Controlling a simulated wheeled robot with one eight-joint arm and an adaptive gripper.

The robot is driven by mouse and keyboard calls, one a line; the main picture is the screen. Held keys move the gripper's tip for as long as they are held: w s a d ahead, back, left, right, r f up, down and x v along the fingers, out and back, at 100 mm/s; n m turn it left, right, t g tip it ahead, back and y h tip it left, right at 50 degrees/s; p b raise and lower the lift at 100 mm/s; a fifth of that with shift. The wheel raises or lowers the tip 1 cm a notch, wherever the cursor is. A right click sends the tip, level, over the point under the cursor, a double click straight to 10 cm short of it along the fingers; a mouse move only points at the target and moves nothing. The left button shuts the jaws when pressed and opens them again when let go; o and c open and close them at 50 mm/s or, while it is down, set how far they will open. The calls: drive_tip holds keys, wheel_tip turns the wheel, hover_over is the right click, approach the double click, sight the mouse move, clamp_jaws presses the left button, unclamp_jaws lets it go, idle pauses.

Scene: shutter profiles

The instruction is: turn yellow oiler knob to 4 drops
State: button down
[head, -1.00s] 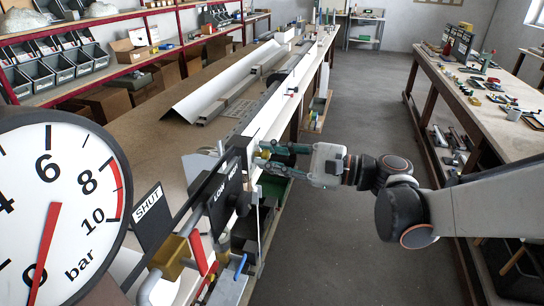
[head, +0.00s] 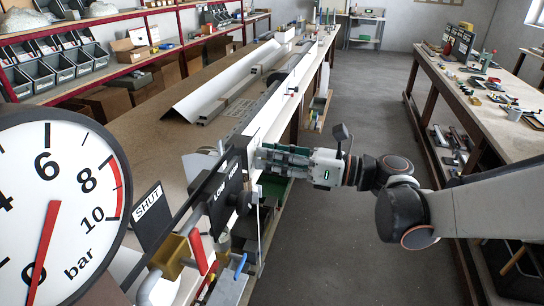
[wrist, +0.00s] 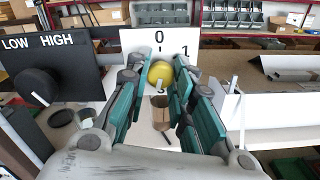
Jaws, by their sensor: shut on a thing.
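In the wrist view the yellow oiler knob (wrist: 160,73) sits in front of a white dial plate (wrist: 133,40) marked 0 at the top and 1 at the upper right. My gripper (wrist: 158,76) is shut on the knob, one green-padded finger on each side. In the head view my gripper (head: 262,156) reaches left to the bench edge, and the knob is hidden there.
A black LOW/HIGH panel (wrist: 60,52) with a black knob (wrist: 38,87) stands just left of the dial plate. A large pressure gauge (head: 70,200), a SHUT sign (head: 148,206) and red-handled valve parts (head: 197,252) are nearby. The aisle floor (head: 350,90) is clear.

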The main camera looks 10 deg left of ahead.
drive_tip(key=m, duration=0.8)
drive_tip(key=shift+s+f+m, duration=0.1)
drive_tip(key=shift+m, duration=0.3)
idle(0.4)
drive_tip(key=c, duration=1.4)
unclamp_jaws()
drive_tip(key=shift+d, duration=0.1)
drive_tip(key=d, duration=1.1)
drive_tip(key=shift+s+d, duration=0.4)
drive_tip(key=shift+s, duration=0.05)
